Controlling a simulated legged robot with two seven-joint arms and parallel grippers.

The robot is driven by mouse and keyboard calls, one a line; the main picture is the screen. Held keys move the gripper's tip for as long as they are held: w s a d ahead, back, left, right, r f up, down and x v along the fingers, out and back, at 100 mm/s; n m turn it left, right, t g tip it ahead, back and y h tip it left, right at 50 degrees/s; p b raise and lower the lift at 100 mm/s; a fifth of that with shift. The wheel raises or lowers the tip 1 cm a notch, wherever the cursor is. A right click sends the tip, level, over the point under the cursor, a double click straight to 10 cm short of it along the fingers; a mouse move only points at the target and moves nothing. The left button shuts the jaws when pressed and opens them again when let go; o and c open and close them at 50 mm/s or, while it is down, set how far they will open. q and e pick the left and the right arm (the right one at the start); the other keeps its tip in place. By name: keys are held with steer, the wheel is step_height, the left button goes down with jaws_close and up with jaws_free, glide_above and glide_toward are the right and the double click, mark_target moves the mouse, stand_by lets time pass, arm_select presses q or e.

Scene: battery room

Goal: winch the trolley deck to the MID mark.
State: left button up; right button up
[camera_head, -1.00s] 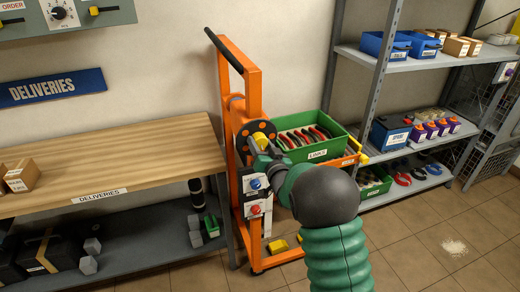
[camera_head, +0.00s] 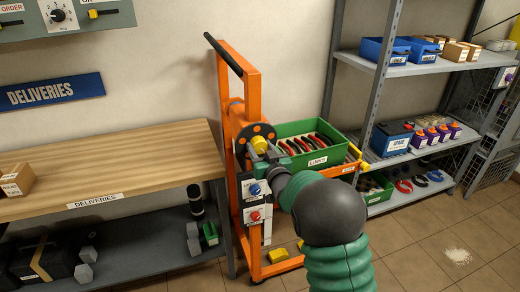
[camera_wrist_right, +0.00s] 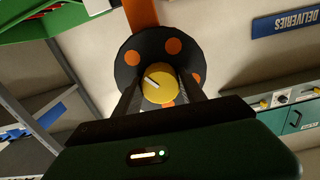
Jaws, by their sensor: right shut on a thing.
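The orange trolley (camera_head: 223,120) stands against the wall with a black handle bar at its top. A black winch disc with orange spots (camera_head: 246,131) is on its upright, with a yellow knob (camera_head: 259,144) at the centre. My right gripper (camera_head: 262,151) is shut on the knob. In the right wrist view the knob (camera_wrist_right: 158,86) sits between the fingers, its white line slanting up to the left. The orange deck (camera_head: 335,171) carries a green crate (camera_head: 289,129) labelled LINKS, with black and red pieces. I cannot read a MID mark. My left gripper is not in view.
A panel with a blue and a red knob (camera_head: 254,216) is below the disc. The wooden deliveries bench (camera_head: 120,165) is at left. Grey shelves (camera_head: 430,67) with bins and batteries stand at right. Floor at the lower right is mostly clear, with a pale spill (camera_head: 459,255).

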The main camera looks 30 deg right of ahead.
steer(key=o, duration=1.2)
steer(key=shift+w+r, duration=0.1)
steer(key=shift+r, duration=0.3)
steer(key=shift+c, duration=0.2)
steer(key=shift+o, duration=1.1)
steer(key=shift+f, duration=0.1)
steer(key=shift+d+f, duration=0.1)
steer(key=shift+f, duration=0.05)
steer(key=v, duration=1.6)
steer(key=shift+s, duration=0.4)
steer(key=shift+f, duration=0.2)
